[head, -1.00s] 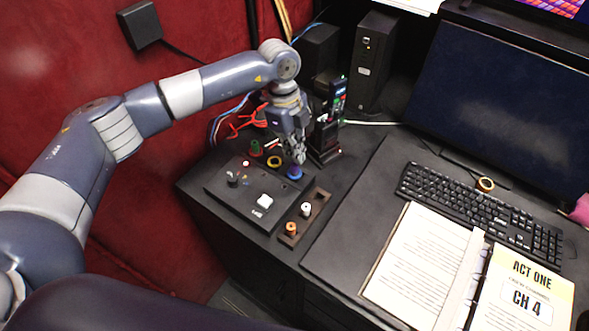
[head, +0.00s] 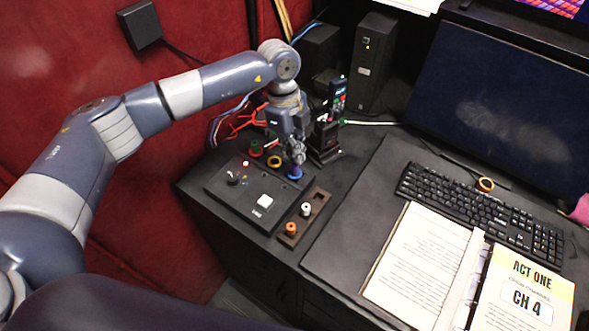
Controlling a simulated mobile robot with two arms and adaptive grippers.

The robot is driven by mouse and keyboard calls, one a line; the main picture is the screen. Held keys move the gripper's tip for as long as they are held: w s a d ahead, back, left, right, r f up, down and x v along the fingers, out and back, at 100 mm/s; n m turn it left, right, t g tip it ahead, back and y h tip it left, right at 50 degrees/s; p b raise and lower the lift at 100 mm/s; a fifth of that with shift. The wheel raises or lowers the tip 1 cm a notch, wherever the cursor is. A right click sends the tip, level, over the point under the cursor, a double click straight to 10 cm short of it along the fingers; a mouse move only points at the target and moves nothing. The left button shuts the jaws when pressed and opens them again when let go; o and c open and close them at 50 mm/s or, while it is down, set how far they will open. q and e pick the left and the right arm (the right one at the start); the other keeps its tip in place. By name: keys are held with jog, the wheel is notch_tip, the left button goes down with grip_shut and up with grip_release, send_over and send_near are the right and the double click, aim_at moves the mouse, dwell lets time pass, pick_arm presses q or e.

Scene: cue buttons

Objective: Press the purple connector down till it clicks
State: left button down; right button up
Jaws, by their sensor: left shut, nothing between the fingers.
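The purple connector (head: 294,175) looks blue-purple and stands at the back right corner of the black panel box (head: 237,201). My left gripper (head: 297,164) is shut and empty, with its fingertips pointing down at the top of the connector. The fingertips appear to touch it and hide its upper part. Whether it is fully seated I cannot tell. My right gripper is not in view.
A dark tray (head: 321,198) with a white connector (head: 306,209) and an orange connector (head: 291,229) lies right of the panel.

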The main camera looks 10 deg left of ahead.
pick_arm(q)
jog(key=shift+f+b, duration=0.8)
jog(key=shift+f, duration=0.4)
jog(key=shift+r, duration=0.1)
jog(key=shift+r+p, duration=2.3)
jog(key=shift+r, duration=1.2)
